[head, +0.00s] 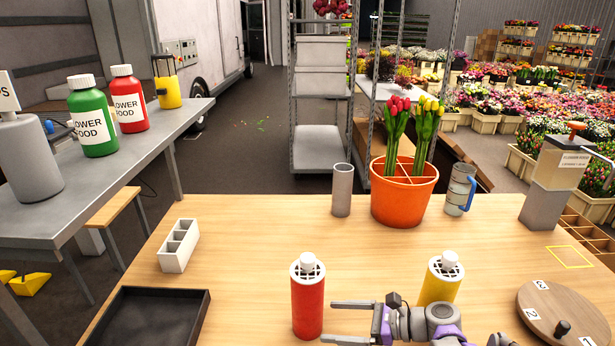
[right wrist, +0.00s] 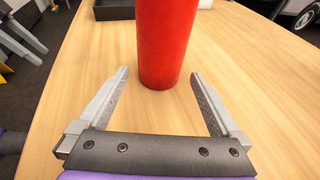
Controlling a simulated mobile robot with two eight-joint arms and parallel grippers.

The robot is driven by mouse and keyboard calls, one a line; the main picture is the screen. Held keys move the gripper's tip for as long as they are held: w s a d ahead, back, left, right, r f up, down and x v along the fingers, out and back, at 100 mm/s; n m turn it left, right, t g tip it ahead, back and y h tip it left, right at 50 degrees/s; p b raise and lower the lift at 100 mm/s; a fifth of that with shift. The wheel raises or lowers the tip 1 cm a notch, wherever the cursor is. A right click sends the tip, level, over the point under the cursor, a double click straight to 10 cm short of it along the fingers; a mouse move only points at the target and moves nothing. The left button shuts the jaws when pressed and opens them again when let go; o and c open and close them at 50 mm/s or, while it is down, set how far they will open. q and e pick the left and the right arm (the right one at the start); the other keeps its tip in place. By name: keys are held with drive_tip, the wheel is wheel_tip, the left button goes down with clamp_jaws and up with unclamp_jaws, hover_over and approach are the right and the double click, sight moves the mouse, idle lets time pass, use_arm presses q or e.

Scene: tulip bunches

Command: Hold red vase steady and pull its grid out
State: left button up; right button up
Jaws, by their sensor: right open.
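The red vase (head: 307,308) stands upright on the wooden table, near the front. Its grid (head: 308,270) sits in the mouth, with a white knob (head: 308,259) on top. My right gripper (head: 336,322) is open and empty, just right of the vase, its fingers pointing at the vase's side. In the right wrist view the vase (right wrist: 167,40) stands upright at the fingertips of my open gripper (right wrist: 160,76), roughly centred between them. I see no clear grip on it. The vase's top is out of that view. My left gripper is not in view.
A yellow vase (head: 440,286) with its own grid stands behind my right gripper. A black tray (head: 150,318) and white divided box (head: 178,246) lie left. An orange pot (head: 404,203) of tulips and a grey cylinder (head: 342,190) stand behind. A round numbered board (head: 565,305) lies right.

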sight(322, 320)
drive_tip(key=shift+b+x, duration=0.55)
drive_tip(key=shift+x, duration=2.65)
drive_tip(key=c, duration=0.9)
